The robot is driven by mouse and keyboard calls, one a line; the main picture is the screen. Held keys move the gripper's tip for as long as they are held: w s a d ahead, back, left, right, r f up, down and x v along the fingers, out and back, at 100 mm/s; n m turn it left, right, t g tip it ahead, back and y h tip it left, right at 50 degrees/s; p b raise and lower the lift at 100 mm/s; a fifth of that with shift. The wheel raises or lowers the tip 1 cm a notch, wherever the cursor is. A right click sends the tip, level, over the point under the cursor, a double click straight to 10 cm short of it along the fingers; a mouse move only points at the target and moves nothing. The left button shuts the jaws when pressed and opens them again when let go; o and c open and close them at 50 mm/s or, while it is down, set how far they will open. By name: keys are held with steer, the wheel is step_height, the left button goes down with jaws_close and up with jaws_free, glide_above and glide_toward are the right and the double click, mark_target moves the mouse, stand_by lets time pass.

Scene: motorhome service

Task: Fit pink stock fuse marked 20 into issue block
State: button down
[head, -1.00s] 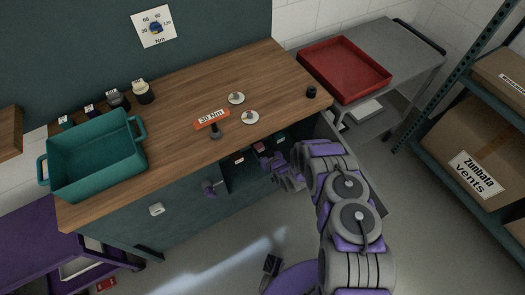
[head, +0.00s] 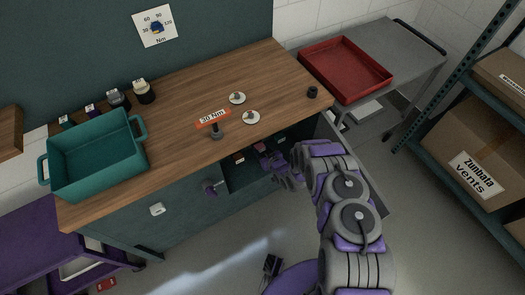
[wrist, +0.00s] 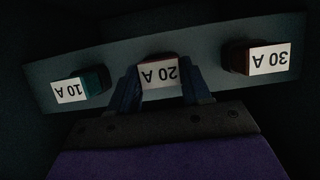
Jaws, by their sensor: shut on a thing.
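In the wrist view, the fuse labelled 20 A (wrist: 159,75) sits in the middle of a grey strip (wrist: 205,60), dark reddish in the dim light. My gripper (wrist: 160,88) is shut on it, one finger on each side. A teal fuse labelled 10 A (wrist: 82,86) is to the left, and a dark red fuse labelled 30 A (wrist: 255,58) is to the right. The labels appear upside down. In the head view, my gripper (head: 268,157) reaches into the dark open compartment under the worktop. I cannot tell which part is the issue block.
A grey trolley with a red tray (head: 345,70) stands at the right. Boxes on a shelf rack (head: 470,150) are farther right.

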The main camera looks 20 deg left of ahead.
steer(key=shift+s+d, duration=0.2)
steer(key=shift+s, duration=0.05)
stand_by(0.4)
steer(key=shift+s+d, duration=0.1)
steer(key=shift+d, duration=0.1)
steer(key=c, duration=1)
jaws_free()
jaws_close()
steer(key=shift+s+d+p, duration=0.5)
steer(key=shift+s+d, duration=0.95)
steer(key=shift+d, duration=0.2)
